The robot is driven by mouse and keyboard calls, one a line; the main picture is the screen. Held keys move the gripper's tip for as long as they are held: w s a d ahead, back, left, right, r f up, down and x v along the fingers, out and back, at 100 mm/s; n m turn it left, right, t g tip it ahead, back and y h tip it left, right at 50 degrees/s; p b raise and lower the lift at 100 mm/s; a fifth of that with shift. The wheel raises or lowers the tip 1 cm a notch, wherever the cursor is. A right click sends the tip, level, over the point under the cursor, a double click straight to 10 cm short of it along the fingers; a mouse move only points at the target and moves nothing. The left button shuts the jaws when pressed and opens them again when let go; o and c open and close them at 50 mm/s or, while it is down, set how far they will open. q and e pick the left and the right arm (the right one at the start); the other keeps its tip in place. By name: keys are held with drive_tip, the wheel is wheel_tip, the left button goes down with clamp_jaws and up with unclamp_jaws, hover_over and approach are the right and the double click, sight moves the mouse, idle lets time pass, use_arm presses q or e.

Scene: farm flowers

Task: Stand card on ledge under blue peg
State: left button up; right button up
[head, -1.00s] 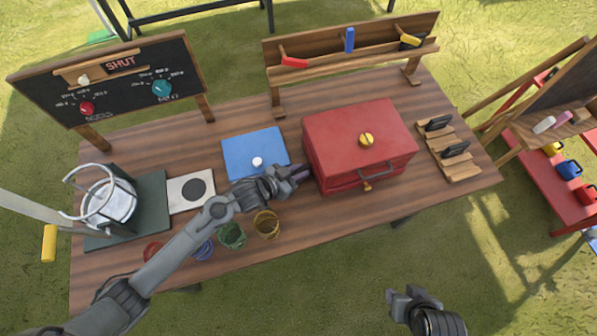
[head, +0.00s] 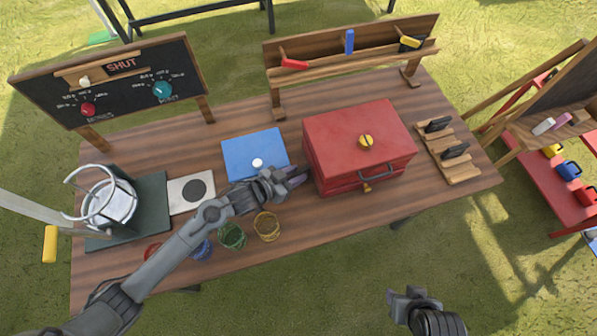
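A white card with a black disc (head: 191,191) lies flat on the table between the dark green stand and the blue panel. I cannot tell whether this is the task's card. The wooden ledge (head: 350,61) stands at the back, with a red peg (head: 295,64), a blue peg (head: 349,41) and a yellow peg (head: 411,41) above it. A dark object sits by the yellow peg. My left gripper (head: 298,176) is beside the red box's left side, in front of the blue panel; its finger gap is not clear. My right gripper (head: 402,296) hangs in front of the table, apart from everything.
A red box (head: 350,140) with a yellow knob stands mid-table. The blue panel (head: 255,151) has a white knob. A wooden rack (head: 450,160) with dark pieces is at right. Coloured rings (head: 267,226) lie at the front. A chalkboard reading SHUT (head: 120,85) stands back left.

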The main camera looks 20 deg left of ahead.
sight(296, 175)
use_arm(q)
drive_tip(key=v, duration=0.4)
drive_tip(key=shift+p, duration=0.3)
drive_tip(key=o, duration=0.3)
drive_tip(key=shift+v, duration=0.95)
